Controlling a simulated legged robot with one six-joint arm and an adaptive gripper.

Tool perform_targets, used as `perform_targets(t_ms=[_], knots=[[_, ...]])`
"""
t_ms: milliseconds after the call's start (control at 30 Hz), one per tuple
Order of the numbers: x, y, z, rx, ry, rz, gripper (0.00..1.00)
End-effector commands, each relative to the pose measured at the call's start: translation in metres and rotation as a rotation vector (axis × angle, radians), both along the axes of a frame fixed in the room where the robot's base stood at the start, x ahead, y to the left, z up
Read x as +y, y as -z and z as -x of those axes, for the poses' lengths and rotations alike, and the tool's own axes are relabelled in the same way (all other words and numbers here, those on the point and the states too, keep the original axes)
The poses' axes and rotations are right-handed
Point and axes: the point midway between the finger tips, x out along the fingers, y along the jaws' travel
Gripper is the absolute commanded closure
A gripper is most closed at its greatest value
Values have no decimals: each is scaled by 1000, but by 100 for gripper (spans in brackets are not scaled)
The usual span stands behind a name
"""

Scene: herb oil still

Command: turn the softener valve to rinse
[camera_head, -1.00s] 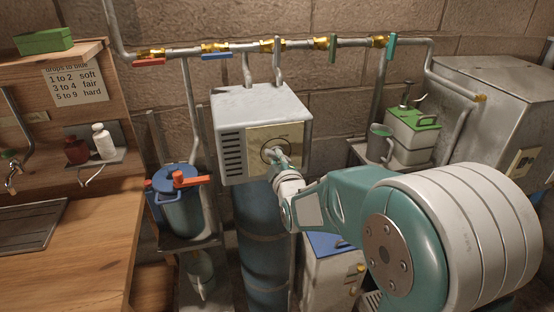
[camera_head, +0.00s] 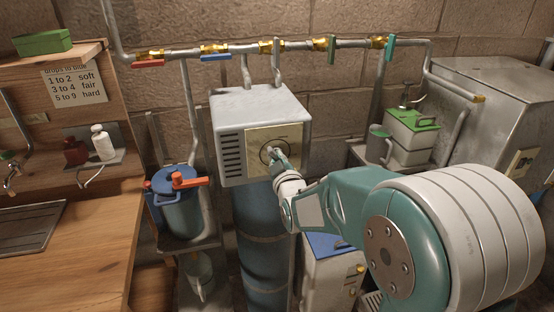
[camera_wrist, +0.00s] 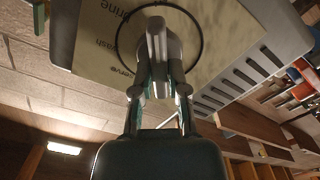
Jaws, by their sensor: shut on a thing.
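The softener valve is a grey box head (camera_head: 258,103) on a tall blue cylinder (camera_head: 262,240). Its front has a cream panel (camera_head: 291,137) with a dark dial ring. A grey lever knob (camera_wrist: 157,42) stands in the ring in the wrist view. Words on the panel (camera_wrist: 100,40) there look like "brine", "wash" and "serve", partly cut off or covered; I cannot read "rinse". My gripper (camera_head: 276,156) is at the dial, and its two fingers (camera_wrist: 160,88) are shut on the knob from either side. Which label the knob points to cannot be told.
A pipe with several coloured valve handles (camera_head: 216,57) runs along the wall above. A blue pot with a red handle (camera_head: 180,210) stands left of the cylinder. A green-lidded canister (camera_head: 412,135) and a metal tank (camera_head: 500,100) are at the right. A wooden counter (camera_head: 90,250) is at the left.

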Motion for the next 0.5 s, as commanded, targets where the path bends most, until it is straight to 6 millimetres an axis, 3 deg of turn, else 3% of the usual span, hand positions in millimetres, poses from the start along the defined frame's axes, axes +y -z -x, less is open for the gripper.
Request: perform_targets(t_ms=[200,233,300,500], knots=[[1,4,1,10,-4,3,100],[1,4,1,10,-4,3,72],[1,4,1,10,-3,3,46],[0,2,1,5,-1,2,46]])
